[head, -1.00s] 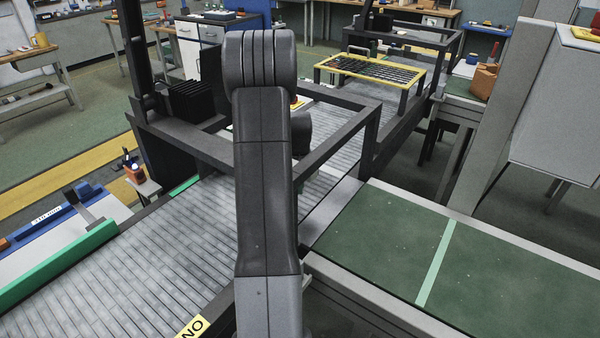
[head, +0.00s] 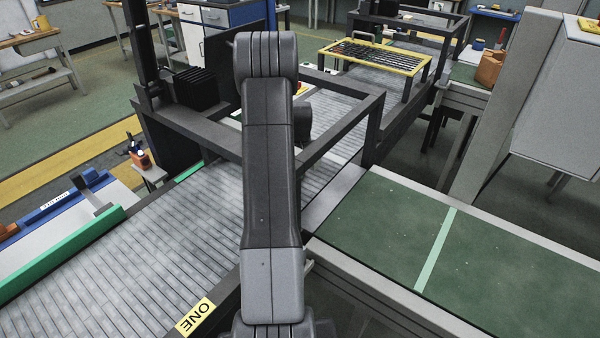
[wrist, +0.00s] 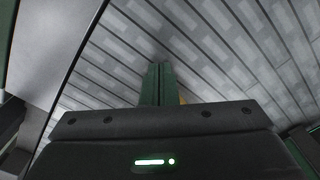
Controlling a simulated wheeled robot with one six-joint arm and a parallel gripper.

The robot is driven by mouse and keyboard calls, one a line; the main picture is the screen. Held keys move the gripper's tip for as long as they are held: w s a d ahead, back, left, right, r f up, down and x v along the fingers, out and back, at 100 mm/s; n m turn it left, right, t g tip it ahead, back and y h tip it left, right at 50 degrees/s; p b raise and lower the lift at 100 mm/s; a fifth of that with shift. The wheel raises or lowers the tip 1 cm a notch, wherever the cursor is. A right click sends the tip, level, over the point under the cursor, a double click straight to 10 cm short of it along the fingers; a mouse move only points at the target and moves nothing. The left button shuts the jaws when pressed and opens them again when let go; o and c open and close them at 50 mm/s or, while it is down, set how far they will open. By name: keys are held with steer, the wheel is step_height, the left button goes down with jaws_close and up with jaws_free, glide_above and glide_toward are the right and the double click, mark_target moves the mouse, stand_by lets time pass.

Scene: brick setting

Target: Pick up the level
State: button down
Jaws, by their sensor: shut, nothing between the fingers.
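My gripper (wrist: 160,84) shows in the wrist view with its two green fingers together, over grey slatted conveyor. A small yellow patch (wrist: 183,100) shows just right of the fingers, mostly hidden by the gripper body; I cannot tell what it is. I cannot make out a level for sure in either view. A small yellow and red item (head: 301,88) shows partly behind my arm on the far conveyor, too small to identify.
A slatted conveyor (head: 130,270) runs under a dark frame (head: 330,150). A green belt (head: 390,225) lies to the right. A yellow-framed rack (head: 375,62) stands at the back. An orange container (head: 490,68) sits at right. A green rail (head: 60,255) edges the conveyor.

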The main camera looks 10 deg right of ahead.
steer(key=w, duration=1.5)
